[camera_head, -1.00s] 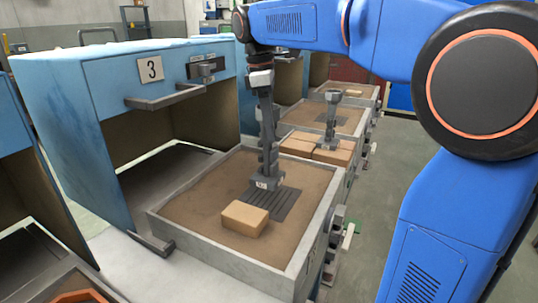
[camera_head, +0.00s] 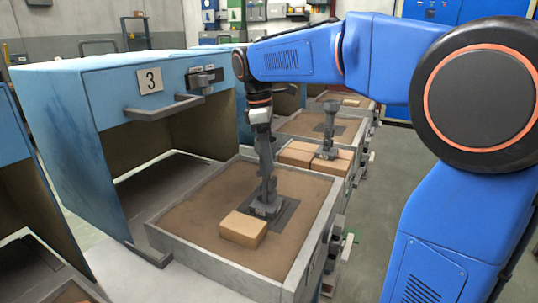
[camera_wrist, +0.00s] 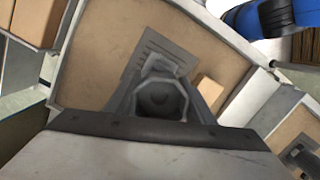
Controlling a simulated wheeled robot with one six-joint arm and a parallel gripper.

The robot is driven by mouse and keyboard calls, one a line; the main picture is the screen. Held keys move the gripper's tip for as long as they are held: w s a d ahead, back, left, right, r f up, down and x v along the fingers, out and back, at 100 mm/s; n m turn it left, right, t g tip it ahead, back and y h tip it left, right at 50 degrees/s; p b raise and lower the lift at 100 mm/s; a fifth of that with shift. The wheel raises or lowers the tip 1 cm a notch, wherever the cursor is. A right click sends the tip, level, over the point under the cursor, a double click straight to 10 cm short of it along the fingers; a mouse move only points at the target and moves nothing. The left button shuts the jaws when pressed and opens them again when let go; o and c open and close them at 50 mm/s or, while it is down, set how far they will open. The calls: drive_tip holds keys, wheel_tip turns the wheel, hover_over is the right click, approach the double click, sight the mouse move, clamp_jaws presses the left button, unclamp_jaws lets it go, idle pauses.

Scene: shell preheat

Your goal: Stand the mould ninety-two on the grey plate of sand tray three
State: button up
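Mould ninety-two (camera_head: 266,208) is a grey upright piece with a flat-sided foot, over the grey plate (camera_head: 287,213) in the sand of tray three (camera_head: 212,267). Its foot looks down at the plate, but I cannot tell whether it touches. My gripper (camera_head: 265,168) is above it with its fingers around the upper part. In the wrist view the mould's round, many-sided top (camera_wrist: 158,98) sits between the two fingers. Part of the slotted grey plate (camera_wrist: 150,55) shows beyond it. The number on the mould is too small to read.
A tan block (camera_head: 243,228) lies in the tray beside the plate, close to the mould. The blue cabinet marked 3 (camera_head: 100,110) stands open at left. Behind are more trays, one with tan blocks and another grey mould (camera_head: 330,143).

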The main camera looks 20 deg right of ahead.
drive_tip(key=o, duration=0.4)
drive_tip(key=shift+c, duration=0.2)
drive_tip(key=shift+r, duration=0.1)
wheel_tip(320, 180, up, 12)
drive_tip(key=a, duration=0.1)
drive_tip(key=shift+w+a, duration=0.3)
drive_tip(key=shift+w, duration=0.05)
